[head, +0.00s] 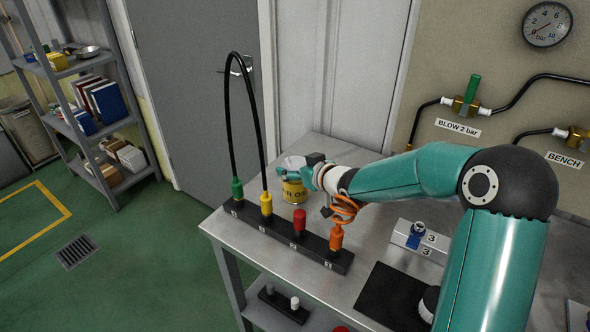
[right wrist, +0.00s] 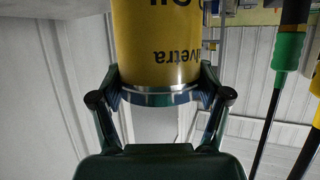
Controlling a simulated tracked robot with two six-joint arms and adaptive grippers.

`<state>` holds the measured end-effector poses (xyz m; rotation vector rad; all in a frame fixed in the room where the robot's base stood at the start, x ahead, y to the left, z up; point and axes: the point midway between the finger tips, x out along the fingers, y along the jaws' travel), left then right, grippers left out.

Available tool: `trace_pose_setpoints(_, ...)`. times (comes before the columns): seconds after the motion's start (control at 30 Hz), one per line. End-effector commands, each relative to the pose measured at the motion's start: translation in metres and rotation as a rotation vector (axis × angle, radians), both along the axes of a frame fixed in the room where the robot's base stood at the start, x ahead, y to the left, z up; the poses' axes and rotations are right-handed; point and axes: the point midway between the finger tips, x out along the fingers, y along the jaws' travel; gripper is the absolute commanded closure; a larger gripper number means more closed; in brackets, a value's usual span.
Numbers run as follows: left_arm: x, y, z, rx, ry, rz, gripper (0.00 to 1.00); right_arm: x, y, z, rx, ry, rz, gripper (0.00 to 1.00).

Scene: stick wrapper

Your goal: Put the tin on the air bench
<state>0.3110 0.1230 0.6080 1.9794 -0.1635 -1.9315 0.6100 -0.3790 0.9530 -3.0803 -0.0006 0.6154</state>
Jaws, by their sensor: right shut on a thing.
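The yellow tin (head: 294,192) with dark lettering is at the back left of the grey metal bench (head: 262,221), behind the black strip of plugs. My right gripper (head: 300,171) reaches in from the right and is shut on it near one end. In the right wrist view the tin (right wrist: 160,40) sits between both fingers of the gripper (right wrist: 165,97), its lettering upside down. I cannot tell whether the tin touches the bench top. My left gripper is not in view.
The black strip (head: 282,237) carries green, yellow, red and orange plugs; a black cable loops up from it. A grey block (head: 408,238) with a blue fitting and a black mat (head: 385,298) lie to the right. A valve labelled BENCH (head: 572,135) is on the wall.

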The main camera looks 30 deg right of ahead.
Motion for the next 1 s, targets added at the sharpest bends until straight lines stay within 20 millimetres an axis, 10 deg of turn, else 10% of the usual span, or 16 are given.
trace_pose_setpoints(0.33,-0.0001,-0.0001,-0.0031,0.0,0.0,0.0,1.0,0.0003,-0.0004,-0.0018,-0.001,-0.005,-0.001,0.86)
trace_pose_setpoints(0.37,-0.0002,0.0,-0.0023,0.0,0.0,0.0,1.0,-0.0001,-0.0001,-0.0025,0.0,-0.001,0.0,0.21)
trace_pose_setpoints(0.5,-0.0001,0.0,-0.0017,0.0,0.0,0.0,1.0,0.0,0.0001,-0.0019,0.0,-0.001,0.0,0.0)
trace_pose_setpoints(1.0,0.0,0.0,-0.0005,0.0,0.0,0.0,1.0,-0.0074,-0.0001,0.0034,-0.001,-0.002,0.0,0.0)
